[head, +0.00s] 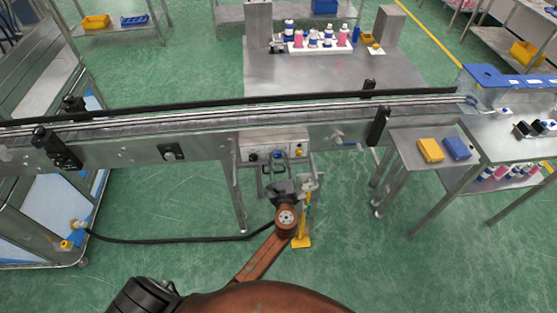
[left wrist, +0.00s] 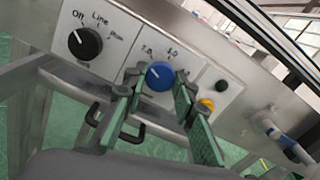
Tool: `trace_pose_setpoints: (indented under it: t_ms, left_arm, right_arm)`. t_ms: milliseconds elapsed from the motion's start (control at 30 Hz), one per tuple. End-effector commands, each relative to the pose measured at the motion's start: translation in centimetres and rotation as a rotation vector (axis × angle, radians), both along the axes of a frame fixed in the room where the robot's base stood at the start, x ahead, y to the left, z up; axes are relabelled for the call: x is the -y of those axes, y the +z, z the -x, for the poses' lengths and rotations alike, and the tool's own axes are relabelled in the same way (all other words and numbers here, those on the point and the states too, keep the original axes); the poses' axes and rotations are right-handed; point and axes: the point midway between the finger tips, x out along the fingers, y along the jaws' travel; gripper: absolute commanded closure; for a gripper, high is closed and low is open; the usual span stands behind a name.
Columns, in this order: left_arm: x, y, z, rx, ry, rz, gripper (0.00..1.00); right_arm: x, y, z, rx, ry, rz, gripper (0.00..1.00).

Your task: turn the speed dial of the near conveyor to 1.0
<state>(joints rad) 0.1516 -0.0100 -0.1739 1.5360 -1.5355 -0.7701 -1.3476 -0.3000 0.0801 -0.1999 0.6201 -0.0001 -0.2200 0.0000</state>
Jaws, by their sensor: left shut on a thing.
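The near conveyor's control box (head: 268,143) hangs under the near edge of the conveyor (head: 210,124). Its blue speed dial (left wrist: 159,75) sits mid-panel, with small printed numbers above it; one reads like 1.0, another to its left is unclear. A pale pointer mark on the dial is too small to read surely. My left gripper (head: 280,169) reaches up to the box. In the left wrist view its green-padded fingers (left wrist: 160,80) stand on both sides of the dial, shut on it. My right gripper is not in view.
Black handles (left wrist: 132,132) are below the panel. A blue-handled valve (head: 338,140) is farther right.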

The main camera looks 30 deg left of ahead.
Motion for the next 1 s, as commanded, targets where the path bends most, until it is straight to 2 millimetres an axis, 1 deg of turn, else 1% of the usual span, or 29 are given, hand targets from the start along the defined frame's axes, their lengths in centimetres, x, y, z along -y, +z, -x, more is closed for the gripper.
trace_pose_setpoints:
  t_ms: [700,1000]
  left_arm:
    - [0.0,-0.3,0.0,0.336,0.001,0.547,0.99]
    - [0.0,-0.2,0.0,0.438,0.001,0.716,0.99]
  right_arm:
    - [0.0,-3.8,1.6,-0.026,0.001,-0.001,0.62]
    - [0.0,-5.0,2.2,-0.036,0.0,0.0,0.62]
